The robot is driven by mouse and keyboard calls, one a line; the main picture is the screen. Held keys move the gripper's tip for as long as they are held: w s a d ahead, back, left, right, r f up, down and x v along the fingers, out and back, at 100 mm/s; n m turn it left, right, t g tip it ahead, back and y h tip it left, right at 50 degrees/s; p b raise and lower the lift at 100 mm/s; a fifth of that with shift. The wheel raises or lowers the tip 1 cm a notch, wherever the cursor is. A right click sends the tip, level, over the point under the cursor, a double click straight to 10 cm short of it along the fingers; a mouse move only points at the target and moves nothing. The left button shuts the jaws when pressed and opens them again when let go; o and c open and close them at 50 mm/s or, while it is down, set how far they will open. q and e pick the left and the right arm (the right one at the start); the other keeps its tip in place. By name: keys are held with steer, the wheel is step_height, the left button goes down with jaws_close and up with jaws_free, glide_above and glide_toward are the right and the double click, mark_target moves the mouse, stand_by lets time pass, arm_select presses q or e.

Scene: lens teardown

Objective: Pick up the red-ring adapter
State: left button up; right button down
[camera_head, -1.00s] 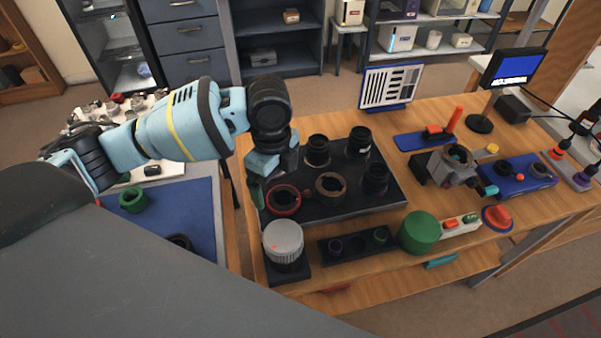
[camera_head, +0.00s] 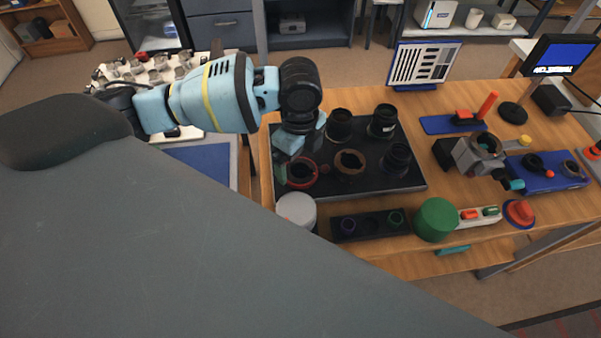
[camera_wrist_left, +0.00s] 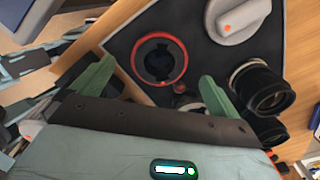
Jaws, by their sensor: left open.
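The red-ring adapter (camera_head: 302,172) stands on the left part of the black tray (camera_head: 345,198), partly behind my left gripper (camera_head: 290,160) in the head view. In the left wrist view the adapter (camera_wrist_left: 160,60) shows as a red rim around a dark opening. My left gripper (camera_wrist_left: 155,88) is open and empty, with its two green fingers spread wide. The adapter appears between and beyond the fingertips, apart from both. My right gripper is in neither view.
A brown ring (camera_head: 350,164) sits right of the adapter, with black lens barrels (camera_head: 383,121) behind it. A grey ribbed cap (camera_head: 296,210) stands in front. A green cylinder (camera_head: 436,219) is further right. A blue mat (camera_head: 205,163) lies left of the table.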

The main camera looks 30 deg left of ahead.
mark_target(300, 173)
arm_select(q)
steer(key=shift+f, duration=1.85)
steer(key=c, duration=1.1)
steer(key=shift+r, duration=0.1)
step_height(300, 173, up, 10)
steer(key=shift+f+p, duration=0.1)
steer(key=shift+p, duration=0.3)
steer(key=shift+d, duration=0.1)
